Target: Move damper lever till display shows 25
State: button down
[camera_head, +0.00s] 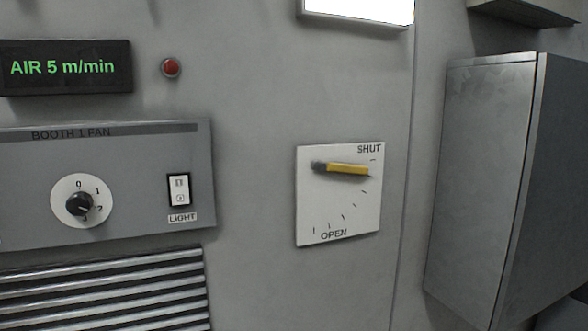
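The damper lever (347,168) is a yellow bar on a dark pivot at the upper left of a white plate (311,210). The lever points right, tilted slightly down, near the SHUT end of the scale. Tick marks run in an arc from SHUT at the upper right to OPEN at the bottom. The display (65,67) at the upper left is dark with green text reading AIR 5 m/min. My gripper is not in view.
A BOOTH 1 FAN panel (135,160) holds a dark rotary knob (79,204) and a white LIGHT switch (180,190). A red button (171,68) sits above it. Metal louvres (105,290) lie below. A grey box (485,170) stands right of the plate.

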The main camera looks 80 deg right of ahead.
aim_at(316, 165)
jog(key=z, duration=0.45)
jog(key=k+j+z, duration=0.1)
jog(key=z, duration=0.75)
jog(key=k+z, duration=0.1)
jog(key=z, duration=0.75)
jog(key=k+z, duration=0.1)
jog(key=z, duration=0.3)
